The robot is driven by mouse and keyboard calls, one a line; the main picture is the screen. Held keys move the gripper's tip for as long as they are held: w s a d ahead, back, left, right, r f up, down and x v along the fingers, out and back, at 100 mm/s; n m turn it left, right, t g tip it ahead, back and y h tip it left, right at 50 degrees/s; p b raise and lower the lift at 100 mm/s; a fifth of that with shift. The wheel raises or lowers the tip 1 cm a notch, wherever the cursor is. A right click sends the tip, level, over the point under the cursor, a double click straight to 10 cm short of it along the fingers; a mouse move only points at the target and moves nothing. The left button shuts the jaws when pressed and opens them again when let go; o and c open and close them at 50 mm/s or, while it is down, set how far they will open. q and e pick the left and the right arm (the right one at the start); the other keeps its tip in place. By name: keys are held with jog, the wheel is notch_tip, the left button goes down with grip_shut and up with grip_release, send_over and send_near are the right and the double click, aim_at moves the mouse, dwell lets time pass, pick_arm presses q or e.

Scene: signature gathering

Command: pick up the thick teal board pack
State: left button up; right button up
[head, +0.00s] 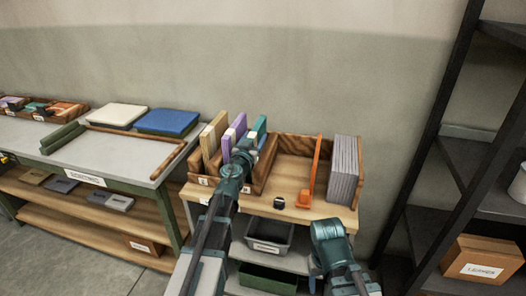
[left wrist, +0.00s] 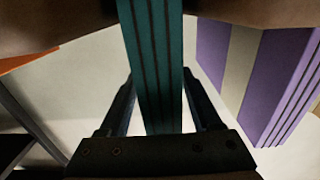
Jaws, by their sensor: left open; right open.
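The thick teal board pack (left wrist: 152,60) stands upright between the two fingers of my left gripper (left wrist: 158,75) in the left wrist view. The fingers are open, with a gap on each side of the pack. In the head view a bit of the teal pack (head: 261,126) shows in the wooden rack, behind my left gripper (head: 247,148), which hides its lower part. A purple pack with a cream band (left wrist: 245,70) stands just right of it in the left wrist view. My right gripper (head: 313,270) hangs low in front of the bench, away from the packs, its fingers hard to make out.
The rack (head: 292,144) also holds a tan pack (head: 212,138), an orange divider (head: 316,165) and grey packs (head: 344,168). A black item (head: 279,202) and an orange item (head: 304,198) lie on the bench front. A dark shelf frame (head: 440,120) stands at right.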

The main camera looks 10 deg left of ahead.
pick_arm(q)
jog(key=shift+w+a, duration=0.15)
jog(key=shift+w, duration=0.3)
jog(key=shift+s, duration=0.1)
grip_shut()
dwell(1.0)
